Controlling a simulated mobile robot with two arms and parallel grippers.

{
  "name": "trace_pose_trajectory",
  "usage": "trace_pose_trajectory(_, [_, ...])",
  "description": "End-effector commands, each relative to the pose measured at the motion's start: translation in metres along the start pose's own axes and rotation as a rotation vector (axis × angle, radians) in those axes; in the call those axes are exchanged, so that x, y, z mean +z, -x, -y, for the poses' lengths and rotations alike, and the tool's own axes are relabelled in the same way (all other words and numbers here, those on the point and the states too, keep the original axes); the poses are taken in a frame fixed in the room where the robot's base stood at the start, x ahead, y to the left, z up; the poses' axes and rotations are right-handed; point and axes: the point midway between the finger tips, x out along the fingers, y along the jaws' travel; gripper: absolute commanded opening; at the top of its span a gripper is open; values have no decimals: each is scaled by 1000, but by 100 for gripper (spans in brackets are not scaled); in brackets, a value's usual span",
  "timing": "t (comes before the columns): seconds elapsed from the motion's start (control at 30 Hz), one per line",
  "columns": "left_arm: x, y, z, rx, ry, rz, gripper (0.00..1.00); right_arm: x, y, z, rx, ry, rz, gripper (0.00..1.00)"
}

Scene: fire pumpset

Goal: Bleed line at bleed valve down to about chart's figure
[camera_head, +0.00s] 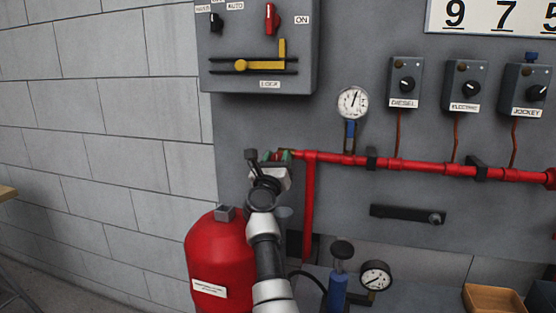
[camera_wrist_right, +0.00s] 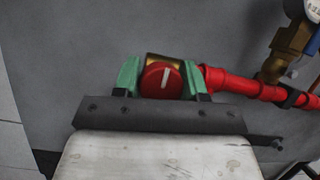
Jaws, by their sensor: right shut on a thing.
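The bleed valve's round red knob (camera_wrist_right: 161,81) has an upright white mark and brass behind it. It sits at the left end of the red line (camera_head: 430,168). My right gripper (camera_head: 275,156) has its green-padded fingers closed on the knob's two sides, as the right wrist view shows (camera_wrist_right: 160,76). In the head view the gripper mostly hides the knob. The white-faced line gauge (camera_head: 353,103) stands above the line on a blue and brass stem, its needle pointing up and slightly right. A white board (camera_head: 490,17) reads 9, 7, 5, cut off at the frame edge. My left gripper is out of view.
A red tank (camera_head: 218,262) stands left of my right arm. A blue hand pump (camera_head: 338,285) and second gauge (camera_head: 375,276) are at its right. Diesel (camera_head: 404,82), electric (camera_head: 464,86) and jockey (camera_head: 526,90) switch boxes hang above the line. A grey lock panel (camera_head: 225,70) is upper left.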

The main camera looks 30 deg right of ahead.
Motion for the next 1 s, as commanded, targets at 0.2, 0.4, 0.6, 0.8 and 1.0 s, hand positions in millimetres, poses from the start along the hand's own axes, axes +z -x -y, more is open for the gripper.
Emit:
trace_pose_trajectory(0.2, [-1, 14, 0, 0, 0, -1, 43, 3, -1, 1, 20, 51, 3, 18])
trace_pose_trajectory(0.4, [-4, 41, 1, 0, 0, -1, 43, 6, -2, 1, 68, 169, 11, 18])
trace_pose_trajectory(0.6, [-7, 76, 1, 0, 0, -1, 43, 7, -3, 1, 133, 329, 23, 18])
trace_pose_trajectory(0.8, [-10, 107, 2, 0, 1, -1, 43, 7, -3, 1, 196, 485, 36, 18])
trace_pose_trajectory(1.0, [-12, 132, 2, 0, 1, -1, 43, 5, -2, 0, 247, 616, 47, 18])
